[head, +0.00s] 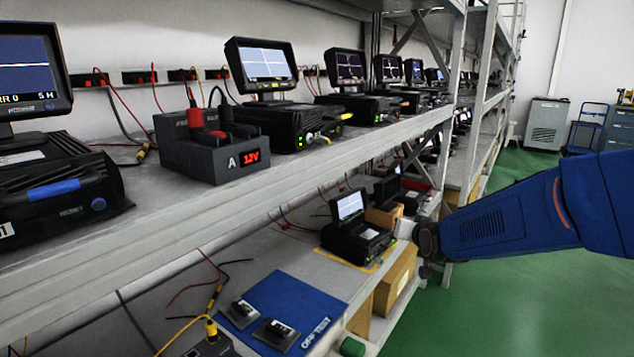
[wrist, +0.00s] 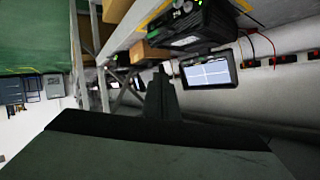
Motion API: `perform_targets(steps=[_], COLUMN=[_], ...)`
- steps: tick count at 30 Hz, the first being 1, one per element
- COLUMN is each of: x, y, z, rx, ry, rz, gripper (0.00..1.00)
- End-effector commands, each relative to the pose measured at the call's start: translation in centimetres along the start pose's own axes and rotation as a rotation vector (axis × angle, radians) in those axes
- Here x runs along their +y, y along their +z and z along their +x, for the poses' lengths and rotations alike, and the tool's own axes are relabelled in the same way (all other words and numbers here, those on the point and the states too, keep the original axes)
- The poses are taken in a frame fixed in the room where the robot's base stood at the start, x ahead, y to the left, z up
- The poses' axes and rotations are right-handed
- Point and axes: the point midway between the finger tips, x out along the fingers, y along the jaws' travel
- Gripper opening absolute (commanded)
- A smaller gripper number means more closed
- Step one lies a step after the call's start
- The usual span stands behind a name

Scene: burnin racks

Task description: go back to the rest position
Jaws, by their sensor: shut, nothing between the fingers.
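My blue arm reaches in from the right in the head view, and its dark wrist end (head: 427,240) is beside the edge of the lower shelf. In the wrist view my gripper (wrist: 162,92) shows as dark fingers close together, shut and empty. It touches nothing that I can make out.
The upper shelf (head: 200,215) holds a grey 12V box (head: 205,150) and several monitor units. The lower shelf holds a blue mat (head: 285,305) with two small dark devices. Cardboard boxes (head: 397,280) sit by the shelf edge. Green floor (head: 530,300) is clear on the right.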

Motion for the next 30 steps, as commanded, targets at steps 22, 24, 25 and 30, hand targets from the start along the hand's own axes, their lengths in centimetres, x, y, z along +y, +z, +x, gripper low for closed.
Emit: perform_targets(steps=[22,24,25,30], x=[4.9,5.4,5.6,6.7], y=[11.6,13.0,13.7,16.7], z=[-25.0,-27.5,-28.5,-33.2], rx=[-0.515,-0.563,-0.584,-0.682], ry=[0.108,0.115,0.119,0.133], rz=[-0.175,-0.19,-0.196,-0.223], gripper=[0.0,0.0,0.0,0.0])
